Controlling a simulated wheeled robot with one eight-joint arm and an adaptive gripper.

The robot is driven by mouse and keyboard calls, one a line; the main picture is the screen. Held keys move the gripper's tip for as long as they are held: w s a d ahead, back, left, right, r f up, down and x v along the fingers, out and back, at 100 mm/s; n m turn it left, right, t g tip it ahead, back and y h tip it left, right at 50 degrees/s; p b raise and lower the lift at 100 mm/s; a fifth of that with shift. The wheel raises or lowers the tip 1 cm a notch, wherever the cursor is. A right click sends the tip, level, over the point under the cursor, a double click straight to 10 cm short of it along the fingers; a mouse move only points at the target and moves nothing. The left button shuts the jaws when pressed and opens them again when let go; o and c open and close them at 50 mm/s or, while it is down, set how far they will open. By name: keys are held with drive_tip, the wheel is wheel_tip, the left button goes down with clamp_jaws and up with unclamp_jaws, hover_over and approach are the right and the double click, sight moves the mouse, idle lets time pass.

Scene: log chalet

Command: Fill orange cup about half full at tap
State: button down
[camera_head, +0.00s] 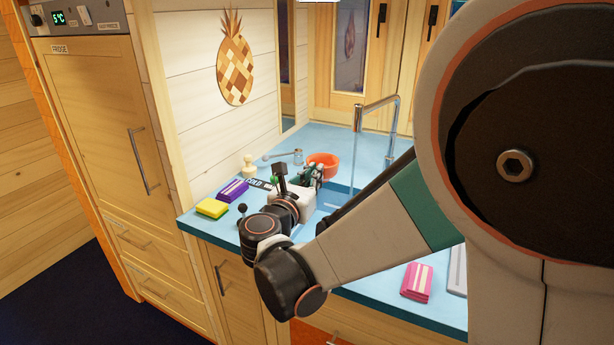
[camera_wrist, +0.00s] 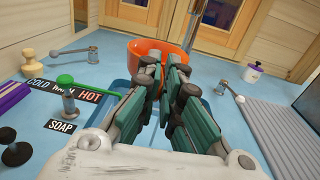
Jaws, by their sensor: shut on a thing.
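The orange cup (camera_head: 324,163) is a wide, bowl-like cup at the back of the blue counter, in front of the tap. My gripper (camera_head: 314,174) is shut on the cup's near side. In the wrist view the cup (camera_wrist: 160,50) shows beyond the fingertips (camera_wrist: 164,62), and the fingers cover its front. The inside of the cup is mostly hidden, so I cannot tell if it holds water. The chrome tap (camera_head: 358,125) rises right of the cup and bends over at the top. In the wrist view the tap's post (camera_wrist: 191,28) stands just behind the cup.
A green-tipped lever (camera_wrist: 66,88) stands by COLD, WARM, HOT and SOAP labels. A grey lever (camera_wrist: 88,52) lies behind it. Yellow (camera_head: 212,208), purple (camera_head: 233,190) and pink (camera_head: 417,281) blocks lie on the counter. A ribbed drainer (camera_wrist: 268,118) and white pot (camera_wrist: 252,72) are right.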

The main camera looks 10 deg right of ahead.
drive_tip(key=w+d+f, duration=0.1)
drive_tip(key=w+d+f+b, duration=0.1)
drive_tip(key=d, duration=0.1)
drive_tip(key=w+d+f+b, duration=0.1)
drive_tip(key=shift+d, duration=0.35)
drive_tip(key=w+d, duration=0.4)
drive_tip(key=d, duration=0.2)
drive_tip(key=shift+d+r, duration=0.1)
idle(2.0)
drive_tip(key=v, duration=0.7)
drive_tip(key=shift+s, duration=0.25)
